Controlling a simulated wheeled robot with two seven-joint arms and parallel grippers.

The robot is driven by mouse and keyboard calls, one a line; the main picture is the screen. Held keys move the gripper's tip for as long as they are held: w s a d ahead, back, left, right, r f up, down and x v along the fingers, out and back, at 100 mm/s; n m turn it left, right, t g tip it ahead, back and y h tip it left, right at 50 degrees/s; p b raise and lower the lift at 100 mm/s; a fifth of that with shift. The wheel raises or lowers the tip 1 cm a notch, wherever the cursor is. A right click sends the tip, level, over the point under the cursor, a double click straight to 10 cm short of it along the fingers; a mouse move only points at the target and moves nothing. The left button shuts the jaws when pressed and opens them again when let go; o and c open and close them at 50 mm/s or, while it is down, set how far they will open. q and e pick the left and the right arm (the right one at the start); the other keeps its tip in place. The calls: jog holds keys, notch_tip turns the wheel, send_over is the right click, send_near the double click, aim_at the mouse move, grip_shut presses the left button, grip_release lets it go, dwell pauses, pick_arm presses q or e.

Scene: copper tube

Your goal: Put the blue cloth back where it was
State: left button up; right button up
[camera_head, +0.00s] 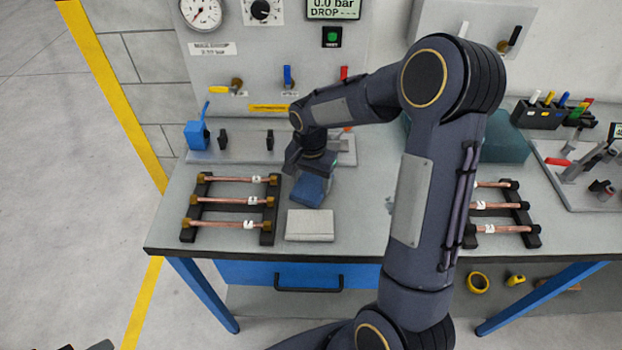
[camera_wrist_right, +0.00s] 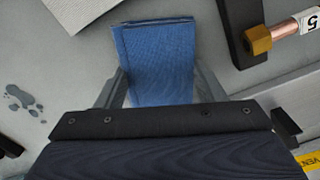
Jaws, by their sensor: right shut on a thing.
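The blue cloth (camera_head: 309,190) is folded into a small pad. My right gripper (camera_head: 312,172) points down at the bench and is shut on it, left of the bench's middle. In the right wrist view the cloth (camera_wrist_right: 158,60) sticks out between the two fingers (camera_wrist_right: 160,88). I cannot tell whether it touches the bench top. A pale folded cloth (camera_head: 310,226) lies just in front of it. Dark parts show at the bottom left edge of the head view; I cannot make out my left gripper's jaws there.
A rack of copper tubes (camera_head: 228,203) stands left of the cloth, and another rack (camera_head: 503,208) stands at the right behind my arm. A gauge panel (camera_head: 270,60) rises at the back. Wet spots (camera_wrist_right: 22,100) lie on the bench.

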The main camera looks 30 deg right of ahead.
aim_at(311, 184)
jog(key=shift+f, duration=0.2)
jog(key=o, duration=1)
jog(key=shift+r, duration=0.1)
notch_tip(311, 184, up, 12)
jog(key=s+a+n+t+y, duration=0.1)
jog(key=s+a+n+t, duration=0.1)
jog(key=s, duration=0.5)
jog(key=s+a+n+t+y, duration=0.1)
jog(key=s+a+n, duration=0.2)
jog(key=s, duration=0.4)
jog(key=s+a+n+t+y, duration=0.1)
jog(key=s+n, duration=0.3)
jog(key=s, duration=0.4)
jog(key=shift+a+r+t+y, duration=0.4)
jog(key=shift+a+t, duration=0.25)
jog(key=shift+t, duration=0.15)
